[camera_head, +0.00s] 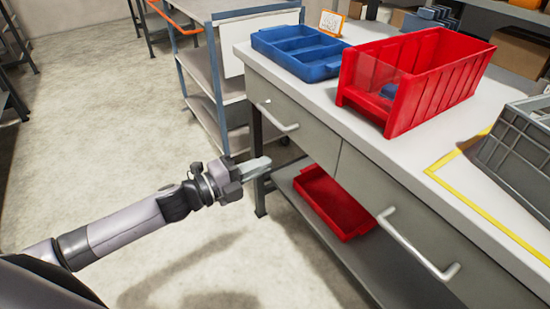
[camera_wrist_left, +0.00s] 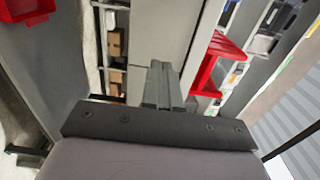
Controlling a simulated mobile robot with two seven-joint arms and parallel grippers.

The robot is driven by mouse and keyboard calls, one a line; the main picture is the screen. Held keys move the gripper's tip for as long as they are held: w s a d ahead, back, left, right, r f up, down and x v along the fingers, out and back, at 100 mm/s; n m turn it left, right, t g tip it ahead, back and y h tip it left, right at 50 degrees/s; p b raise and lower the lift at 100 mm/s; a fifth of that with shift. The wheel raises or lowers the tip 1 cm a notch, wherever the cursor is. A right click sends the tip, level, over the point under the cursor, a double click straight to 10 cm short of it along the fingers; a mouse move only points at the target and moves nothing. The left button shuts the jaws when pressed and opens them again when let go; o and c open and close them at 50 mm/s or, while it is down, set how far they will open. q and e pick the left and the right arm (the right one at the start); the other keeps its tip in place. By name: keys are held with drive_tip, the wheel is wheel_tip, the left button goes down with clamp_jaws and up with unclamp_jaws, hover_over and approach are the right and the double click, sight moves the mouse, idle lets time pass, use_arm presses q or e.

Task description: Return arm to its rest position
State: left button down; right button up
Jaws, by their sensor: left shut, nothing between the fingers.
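My left arm comes in from the left in the head view. Its gripper (camera_head: 256,166) is shut and empty, held in the air in front of the workbench (camera_head: 350,110), near the drawer fronts and apart from them. In the left wrist view the closed fingers (camera_wrist_left: 162,85) show in the middle, with nothing between them. My right gripper is in neither view.
On the bench stand a blue divided tray (camera_head: 298,48), a red bin (camera_head: 440,92) with a small blue object inside, and a grey crate (camera_head: 515,150). A red tray (camera_head: 335,203) lies on the lower shelf. Drawer handles (camera_head: 420,248) jut out.

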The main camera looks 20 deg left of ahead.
use_arm(q)
drive_tip(key=s+f+n+g+y+p, duration=0.1)
drive_tip(key=s+f+n+y+p, duration=0.2)
drive_tip(key=s+n, duration=0.4)
drive_tip(key=s+a+f+n+g+y+p, duration=0.1)
drive_tip(key=s+f+n+y+p, duration=0.1)
drive_tip(key=s+n, duration=0.6)
drive_tip(key=s+a+f+n+g+y+p, duration=0.1)
drive_tip(key=s+f+n+y+p, duration=0.2)
drive_tip(key=s+n+p, duration=0.3)
drive_tip(key=s+n+y, duration=0.1)
drive_tip(key=n, duration=0.2)
drive_tip(key=shift+s+f+y, duration=0.25)
drive_tip(key=shift+f+y, duration=0.05)
